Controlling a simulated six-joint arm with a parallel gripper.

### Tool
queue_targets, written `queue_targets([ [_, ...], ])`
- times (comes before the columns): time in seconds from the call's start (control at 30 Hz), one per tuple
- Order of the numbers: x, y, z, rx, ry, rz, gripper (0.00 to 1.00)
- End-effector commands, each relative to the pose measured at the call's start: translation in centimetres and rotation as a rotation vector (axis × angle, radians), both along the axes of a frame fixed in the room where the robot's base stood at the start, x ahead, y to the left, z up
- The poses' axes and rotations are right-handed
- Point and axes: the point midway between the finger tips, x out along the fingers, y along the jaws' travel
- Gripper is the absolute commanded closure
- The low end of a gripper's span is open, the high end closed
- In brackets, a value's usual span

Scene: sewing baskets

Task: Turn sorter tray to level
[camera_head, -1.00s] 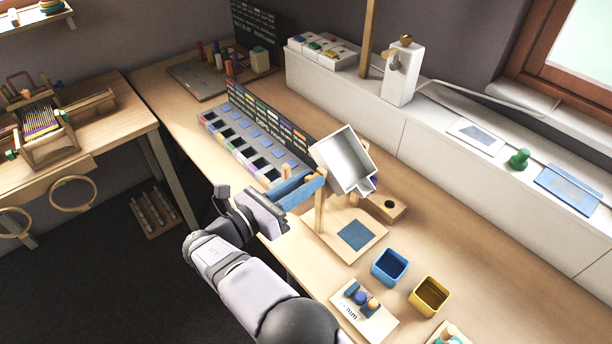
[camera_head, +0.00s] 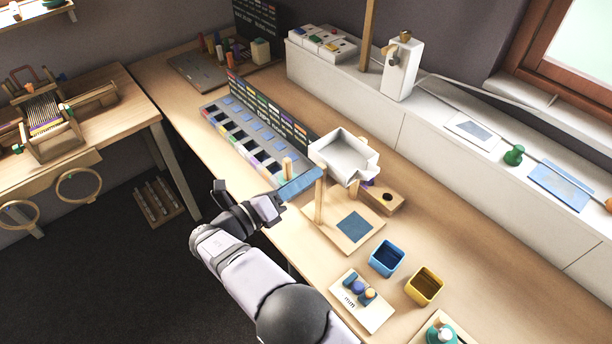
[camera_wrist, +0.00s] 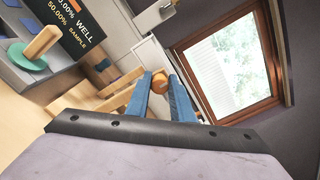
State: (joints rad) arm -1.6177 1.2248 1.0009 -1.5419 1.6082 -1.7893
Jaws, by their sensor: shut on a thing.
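The white sorter tray (camera_head: 345,154) sits on a wooden stand (camera_head: 319,203) in the head view. It faces upward and looks close to level; a slight tilt is hard to rule out. My gripper (camera_head: 314,177) reaches in from the left beside the tray. In the wrist view, its blue fingers (camera_wrist: 160,88) are shut on a round orange-brown knob (camera_wrist: 161,77). The fingers hide the knob in the head view. A blue square (camera_head: 354,226) lies on the stand's base, below the tray. The tray does not show clearly in the wrist view.
A blue bin (camera_head: 387,258) and a yellow bin (camera_head: 424,286) stand in front of the stand. A wooden block with a dark hole (camera_head: 384,198) is right of the post. A compartment rack (camera_head: 240,140) with a dark chart board runs behind my gripper.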

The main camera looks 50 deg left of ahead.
Motion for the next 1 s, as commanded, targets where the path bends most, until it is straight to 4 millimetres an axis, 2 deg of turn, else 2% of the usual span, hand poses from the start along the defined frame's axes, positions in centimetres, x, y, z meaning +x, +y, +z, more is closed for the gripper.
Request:
queue_targets([
  [0.4, 0.0, 0.0, 0.0, -0.008, -0.001, 0.002, 1.0],
  [0.43, 0.0, 0.0, 0.0, -0.008, -0.001, 0.002, 0.72],
  [0.47, 0.0, 0.0, 0.0, -0.008, -0.001, 0.002, 0.65],
  [0.83, -0.2, 0.0, -0.1, -0.007, 0.0, 0.001, 0.64],
  [1.0, -1.7, 0.1, -0.2, -0.006, 0.001, 0.003, 0.64],
])
